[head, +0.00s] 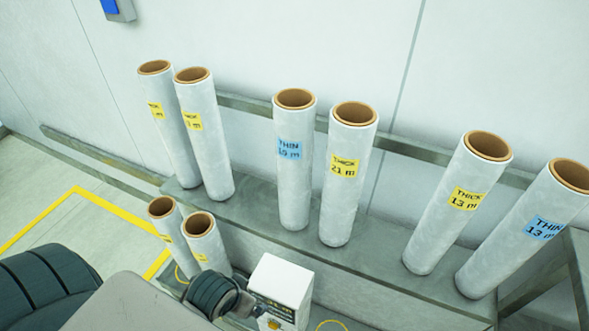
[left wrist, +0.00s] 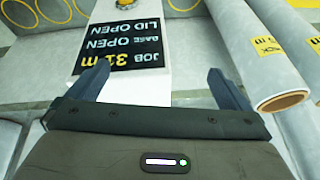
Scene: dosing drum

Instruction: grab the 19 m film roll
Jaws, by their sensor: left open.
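A film roll (head: 294,190) with a blue THIN label stands upright on the grey shelf in the head view, left of the middle. Its label seems to read 19 m, though the second digit is not fully clear. A THICK 21 m roll (head: 345,200) stands close to its right. My left gripper (left wrist: 153,75) is open and empty, with its two fingers apart. It is low in front of the shelf, below and to the left of the THIN roll, facing a white box. The THIN roll is not identifiable in the left wrist view. My right gripper is not in view.
The white box (head: 283,280) carries a black panel (left wrist: 118,45) reading JOB 31 m, BASE OPEN, LID OPEN. THICK rolls (head: 165,120) stand left on the shelf (head: 370,240); THICK 13 m (head: 455,210) and THIN 13 m (head: 525,235) lean right. Two shorter rolls (head: 205,245) stand lower left.

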